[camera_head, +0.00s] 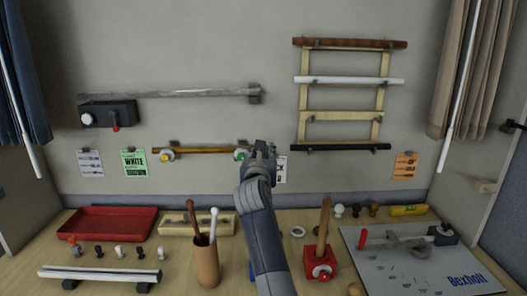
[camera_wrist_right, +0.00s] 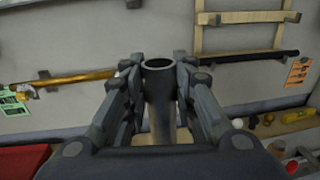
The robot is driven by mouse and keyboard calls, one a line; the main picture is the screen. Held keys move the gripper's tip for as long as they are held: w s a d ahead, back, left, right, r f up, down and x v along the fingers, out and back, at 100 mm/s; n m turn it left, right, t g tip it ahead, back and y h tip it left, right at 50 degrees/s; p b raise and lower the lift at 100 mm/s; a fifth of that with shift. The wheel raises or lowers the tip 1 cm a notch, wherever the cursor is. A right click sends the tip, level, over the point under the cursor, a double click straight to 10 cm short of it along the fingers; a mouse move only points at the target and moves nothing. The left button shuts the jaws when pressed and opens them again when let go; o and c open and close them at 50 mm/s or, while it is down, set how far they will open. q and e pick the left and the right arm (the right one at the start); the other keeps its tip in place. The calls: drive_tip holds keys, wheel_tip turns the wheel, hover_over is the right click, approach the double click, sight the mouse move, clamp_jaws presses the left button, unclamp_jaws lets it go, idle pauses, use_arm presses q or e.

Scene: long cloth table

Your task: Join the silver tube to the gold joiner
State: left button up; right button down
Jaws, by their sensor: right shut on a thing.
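My right gripper (camera_head: 258,152) is raised in front of the wall, at the right end of a gold rod (camera_head: 200,150). In the right wrist view it is shut on a grey hollow tube (camera_wrist_right: 158,68), whose round open end shows between the fingers. I cannot tell whether this tube is the silver one. In that view the gold rod (camera_wrist_right: 75,77) runs in from the left to beside the fingers. In the head view it hangs on the wall, with round fittings near both ends; whether it is the joiner is unclear. My left gripper is not in view.
A long grey tube (camera_head: 190,93) hangs higher on the wall. A pale tube (camera_head: 95,273) lies on black supports at the front left. A red tray (camera_head: 110,209), a brown cup (camera_head: 206,267) with sticks and a red block (camera_head: 318,266) stand on the table.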

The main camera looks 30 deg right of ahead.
wheel_tip(320, 180, down, 2)
drive_tip(key=shift+b, duration=0.45)
drive_tip(key=shift+p, duration=0.4)
idle(1.3)
drive_tip(key=shift+f+b, duration=1.55)
drive_tip(key=shift+f, duration=0.75)
drive_tip(key=c, duration=1.2)
unclamp_jaws()
drive_tip(key=shift+s, duration=0.1)
drive_tip(key=v, duration=0.7)
drive_tip(key=shift+s+a, duration=0.2)
